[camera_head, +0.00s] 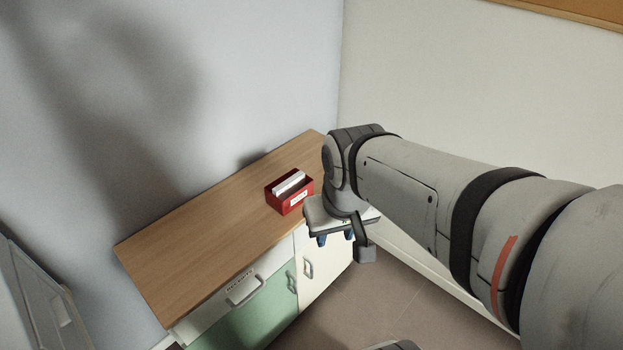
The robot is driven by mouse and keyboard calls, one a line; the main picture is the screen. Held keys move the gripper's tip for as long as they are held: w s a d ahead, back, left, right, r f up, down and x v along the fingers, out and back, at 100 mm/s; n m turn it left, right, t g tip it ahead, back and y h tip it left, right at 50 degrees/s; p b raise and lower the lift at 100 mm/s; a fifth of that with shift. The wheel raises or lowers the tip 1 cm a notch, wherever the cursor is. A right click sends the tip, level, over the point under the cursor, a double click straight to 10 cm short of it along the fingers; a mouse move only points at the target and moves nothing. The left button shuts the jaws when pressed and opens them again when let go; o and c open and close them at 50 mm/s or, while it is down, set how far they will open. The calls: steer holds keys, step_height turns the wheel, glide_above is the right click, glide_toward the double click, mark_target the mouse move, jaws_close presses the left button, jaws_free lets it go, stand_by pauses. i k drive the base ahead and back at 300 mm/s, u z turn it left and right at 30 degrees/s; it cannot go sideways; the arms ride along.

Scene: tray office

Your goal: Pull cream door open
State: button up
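The cream door (325,262) is the right-hand front of the low wooden-topped cabinet. It looks shut, with a grey bar handle (308,268) near its left edge. My gripper (335,238) is in front of and above the door's upper right part, pointing down, to the right of the handle and apart from it. Its two blue-tipped fingers are spread with nothing seen between them. My gripper and wrist hide the door's upper right corner and the cabinet top's right end.
A green door (245,318) with its own handle is left of the cream door, under a cream drawer (215,308). A red box (290,192) of papers stands on the cabinet top (220,235). A wall is close on the right; brown floor (365,300) lies open in front.

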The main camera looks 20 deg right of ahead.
mark_target(315, 267)
steer(key=u, duration=0.15)
steer(key=k, duration=0.15)
steer(key=z, duration=0.5)
steer(key=i, duration=0.5)
steer(key=z, duration=0.05)
steer(key=k, duration=0.5)
steer(key=z, duration=1.25)
steer(key=i, duration=0.65)
steer(key=u, duration=1)
